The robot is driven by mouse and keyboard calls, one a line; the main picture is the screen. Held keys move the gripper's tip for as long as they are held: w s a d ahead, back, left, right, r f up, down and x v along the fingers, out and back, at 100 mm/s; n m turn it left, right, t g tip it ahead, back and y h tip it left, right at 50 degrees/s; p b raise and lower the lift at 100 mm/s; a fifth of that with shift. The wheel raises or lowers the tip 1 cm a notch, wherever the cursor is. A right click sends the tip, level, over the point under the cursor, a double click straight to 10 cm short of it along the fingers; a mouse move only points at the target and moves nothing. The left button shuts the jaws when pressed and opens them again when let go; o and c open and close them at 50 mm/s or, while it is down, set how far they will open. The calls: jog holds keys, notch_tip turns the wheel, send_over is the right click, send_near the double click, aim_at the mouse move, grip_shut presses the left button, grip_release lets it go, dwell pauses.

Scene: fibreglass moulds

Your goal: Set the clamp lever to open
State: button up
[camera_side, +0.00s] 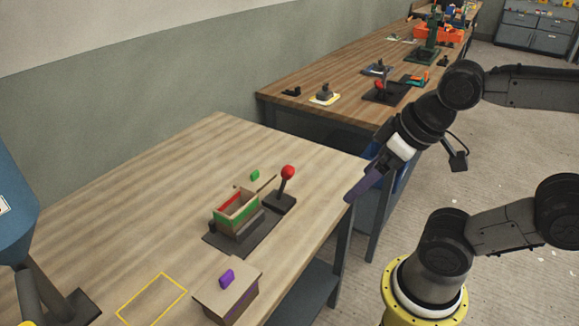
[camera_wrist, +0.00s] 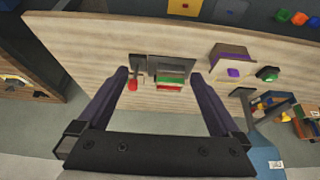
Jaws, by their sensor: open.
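The clamp lever (camera_side: 285,183) is a dark stick with a red ball knob on a dark base, beside the mould box. It stands nearly upright, leaning slightly right in the side view. Its red knob (camera_wrist: 133,86) shows in the wrist view near the left finger, below the tip. The mould box (camera_side: 238,222) has red and green rims and sits on a dark plate. My gripper (camera_side: 350,198), with purple fingers, is at the table's right edge, apart from the lever. In the wrist view my gripper (camera_wrist: 160,74) is open, with nothing held between the fingers.
A lid with a green handle (camera_side: 255,176) is behind the mould box. A box with a purple-handled lid (camera_side: 227,279) stands nearer the front. A yellow outline (camera_side: 151,299) marks bare tabletop. A blue object (camera_side: 15,215) stands at left. The table's back left is clear.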

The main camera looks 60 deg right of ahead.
jog(key=shift+c, duration=0.2)
jog(key=shift+c, duration=1.1)
jog(key=shift+s+r, duration=0.1)
jog(key=shift+s, duration=0.1)
jog(key=shift+c, duration=1.2)
jog(key=shift+n+g, duration=0.4)
jog(key=shift+g, duration=0.1)
jog(key=w+r, duration=0.2)
jog(key=r, duration=0.1)
jog(key=w+r, duration=0.1)
jog(key=r, duration=0.1)
jog(key=shift+w+d, duration=0.15)
jog(key=shift+d, duration=0.05)
jog(key=w+d+r+g, duration=0.2)
jog(key=w+r, duration=0.1)
jog(key=w, duration=0.4)
jog(key=g, duration=0.3)
send_over(288, 166)
notch_tip(288, 166, down, 5)
jog(key=shift+m, duration=0.4)
notch_tip(288, 166, down, 14)
